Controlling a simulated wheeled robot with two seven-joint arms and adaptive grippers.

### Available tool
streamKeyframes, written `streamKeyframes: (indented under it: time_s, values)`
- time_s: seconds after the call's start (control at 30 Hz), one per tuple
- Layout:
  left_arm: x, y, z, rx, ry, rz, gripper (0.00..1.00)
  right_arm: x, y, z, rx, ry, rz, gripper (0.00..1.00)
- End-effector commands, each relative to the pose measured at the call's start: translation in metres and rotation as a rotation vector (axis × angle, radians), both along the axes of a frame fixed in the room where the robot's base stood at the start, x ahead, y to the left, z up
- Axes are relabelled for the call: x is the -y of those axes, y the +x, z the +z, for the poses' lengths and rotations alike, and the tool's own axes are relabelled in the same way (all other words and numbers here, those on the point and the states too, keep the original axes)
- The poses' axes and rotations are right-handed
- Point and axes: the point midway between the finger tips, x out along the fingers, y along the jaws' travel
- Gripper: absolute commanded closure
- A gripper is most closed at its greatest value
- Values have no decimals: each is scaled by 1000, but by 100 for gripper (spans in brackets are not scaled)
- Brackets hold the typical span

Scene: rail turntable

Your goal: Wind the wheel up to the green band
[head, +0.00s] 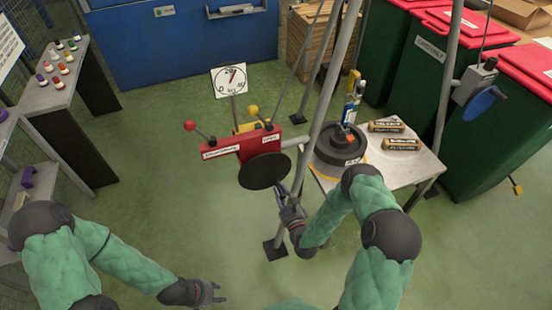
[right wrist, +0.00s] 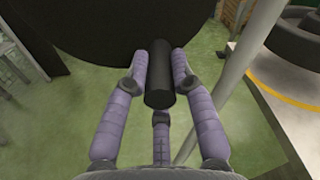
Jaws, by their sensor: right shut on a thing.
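The black wheel (head: 264,171) is on the front of a red unit (head: 241,146) fixed to a grey pole. A white dial (head: 229,80) with a reddish needle pointing up stands above it; the green band is too small to make out. My right gripper (head: 281,193) is at the wheel's lower right edge. In the right wrist view its fingers (right wrist: 157,84) are closed around the wheel's black cylindrical handle (right wrist: 159,88), below the dark wheel (right wrist: 90,25). My left gripper (head: 216,293) is low over the floor, apart from everything, its fingers spread and empty.
Red-knobbed (head: 190,126) and yellow-knobbed (head: 253,109) levers stick up from the unit. A small table (head: 420,165) to the right bears a dark round weight (head: 338,150) and brown cartridges (head: 400,144). A slanting grey pole (head: 319,110) stands close to my right arm.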

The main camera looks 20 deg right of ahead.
Motion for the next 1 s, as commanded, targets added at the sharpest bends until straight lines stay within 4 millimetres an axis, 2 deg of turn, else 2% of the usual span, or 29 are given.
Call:
streamKeyframes:
  time_s: [0.5,1.0]
  values:
    - [0,0,-4,0,0,0,60,-29,-1,-10,-8,286,13,100]
    - [0,0,-4,0,0,0,60,-36,-3,-12,-14,346,15,100]
